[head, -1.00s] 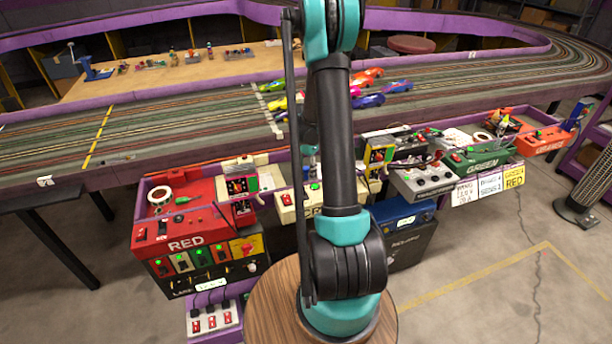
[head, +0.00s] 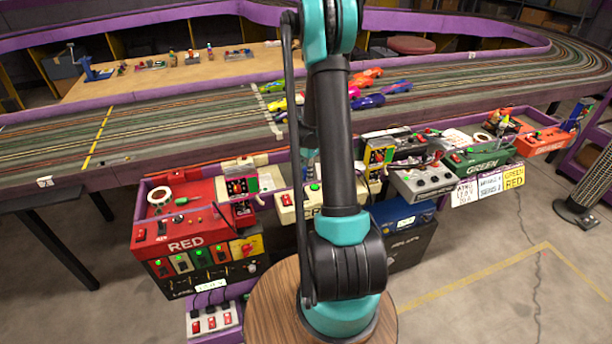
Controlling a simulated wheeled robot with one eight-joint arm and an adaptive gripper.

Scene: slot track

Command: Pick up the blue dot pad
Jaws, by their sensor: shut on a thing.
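My arm rises from a round wooden stand in the middle of the head view and bends out of the top of the picture. A dark part of my arm shows just left of the black upright link. My gripper itself cannot be made out; the upright link hides the area behind it. A small bluish patch shows beside the link, too small to identify. I cannot pick out the blue dot pad for certain in this view.
The slot track (head: 190,128) runs across behind my arm, with several toy cars (head: 368,101) on it. A red control box (head: 180,228) stands at left, a green one (head: 482,157) at right.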

